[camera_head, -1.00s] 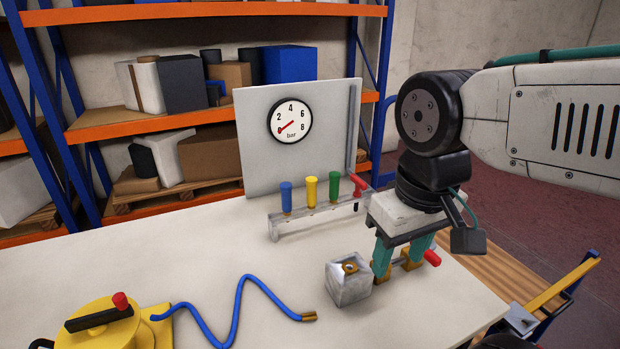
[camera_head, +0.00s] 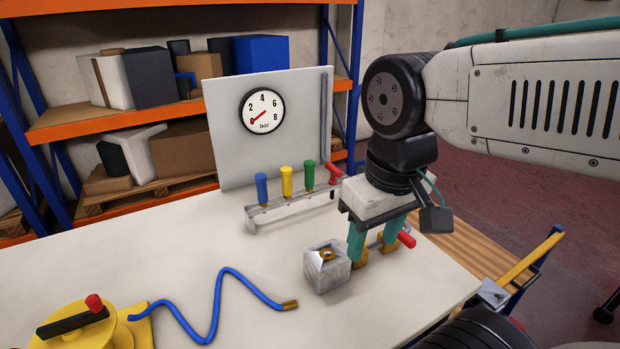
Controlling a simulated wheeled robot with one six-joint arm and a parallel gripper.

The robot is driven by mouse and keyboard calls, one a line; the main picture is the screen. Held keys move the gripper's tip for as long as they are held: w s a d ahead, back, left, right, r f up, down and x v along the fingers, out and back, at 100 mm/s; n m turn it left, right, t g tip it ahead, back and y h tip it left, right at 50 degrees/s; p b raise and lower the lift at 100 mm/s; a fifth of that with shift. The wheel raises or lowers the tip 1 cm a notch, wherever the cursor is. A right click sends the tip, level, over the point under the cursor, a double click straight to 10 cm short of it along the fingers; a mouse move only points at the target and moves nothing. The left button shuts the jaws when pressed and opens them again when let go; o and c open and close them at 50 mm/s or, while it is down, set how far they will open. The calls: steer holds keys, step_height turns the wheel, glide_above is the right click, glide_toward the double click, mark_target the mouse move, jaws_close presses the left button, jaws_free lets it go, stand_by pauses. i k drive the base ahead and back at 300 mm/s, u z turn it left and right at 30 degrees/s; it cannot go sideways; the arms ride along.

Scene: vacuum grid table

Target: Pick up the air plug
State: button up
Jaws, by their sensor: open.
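The air plug (camera_head: 290,305) is the brass tip on the end of a blue hose (camera_head: 217,290). It lies on the pale table (camera_head: 190,235), in front of and to the left of a grey block (camera_head: 327,268) with a brass socket (camera_head: 327,254) on top. My gripper (camera_head: 373,256) points down just right of the block, behind and to the right of the plug. A red-ended valve (camera_head: 406,238) shows behind the right finger, partly hidden. Whether the fingers touch it I cannot tell.
A rack (camera_head: 290,200) with blue, yellow, green and red handles stands before the gauge panel (camera_head: 225,145). The table's right edge is close to my gripper. The table's left middle is clear.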

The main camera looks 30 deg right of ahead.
mark_target(309, 165)
steer(key=k, duration=1.3)
steer(key=z, duration=0.65)
steer(key=i, duration=1.4)
steer(key=u, duration=0.65)
